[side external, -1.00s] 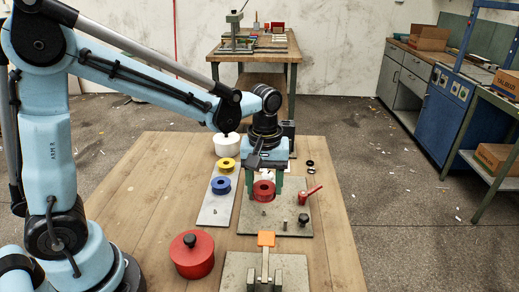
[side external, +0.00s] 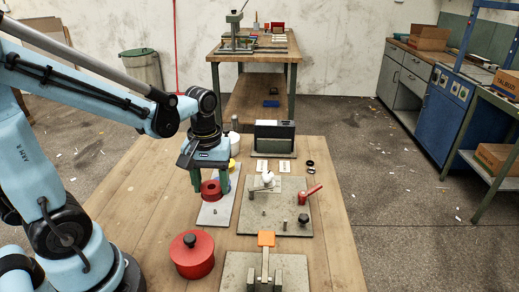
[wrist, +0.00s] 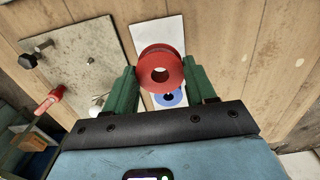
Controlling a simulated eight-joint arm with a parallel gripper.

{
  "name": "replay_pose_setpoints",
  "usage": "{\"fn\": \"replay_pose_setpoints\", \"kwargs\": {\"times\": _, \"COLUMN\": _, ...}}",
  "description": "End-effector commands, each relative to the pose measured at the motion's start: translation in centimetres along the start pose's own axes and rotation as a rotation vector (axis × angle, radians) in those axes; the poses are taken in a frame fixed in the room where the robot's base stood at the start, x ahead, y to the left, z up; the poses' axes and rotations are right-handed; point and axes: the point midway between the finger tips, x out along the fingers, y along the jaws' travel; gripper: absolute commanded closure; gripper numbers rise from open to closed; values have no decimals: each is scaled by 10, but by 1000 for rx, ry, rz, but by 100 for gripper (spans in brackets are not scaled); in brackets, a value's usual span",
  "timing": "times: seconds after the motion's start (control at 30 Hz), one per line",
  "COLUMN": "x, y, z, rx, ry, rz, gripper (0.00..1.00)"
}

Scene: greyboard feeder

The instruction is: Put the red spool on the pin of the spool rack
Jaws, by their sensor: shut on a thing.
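The red spool (side external: 211,189) is held upright between the green fingers of my gripper (side external: 210,182). In the wrist view the spool (wrist: 172,82) sits between the fingertips, its centre hole facing the camera. It is over the pale spool rack (side external: 207,217), which also shows in the wrist view (wrist: 158,32). I cannot tell whether the spool is clear of the rack or touching it. The blue spool (wrist: 172,98) on the rack is partly hidden by the red one. The yellow spool (side external: 233,164) shows only partly behind my gripper. The free pin is hidden from both views.
A grey plate (side external: 257,224) with small posts and a red-handled part (side external: 308,194) lies right of the rack. A red lidded pot (side external: 190,258) stands front left. A clamp with an orange tip (side external: 266,239) is at the front. A dark box (side external: 275,137) stands behind.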

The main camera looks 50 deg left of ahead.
Motion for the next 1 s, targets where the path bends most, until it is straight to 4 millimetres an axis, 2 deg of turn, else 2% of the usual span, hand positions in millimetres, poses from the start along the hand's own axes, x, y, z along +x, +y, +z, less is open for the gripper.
{"fn": "replay_pose_setpoints", "kwargs": {"times": 0.5, "x": 34, "y": 1, "z": 0, "rx": -1, "ry": 0, "rz": 0, "gripper": 73}}
{"fn": "replay_pose_setpoints", "kwargs": {"times": 1.0, "x": 38, "y": 1, "z": 0, "rx": -1, "ry": 0, "rz": 0, "gripper": 73}}
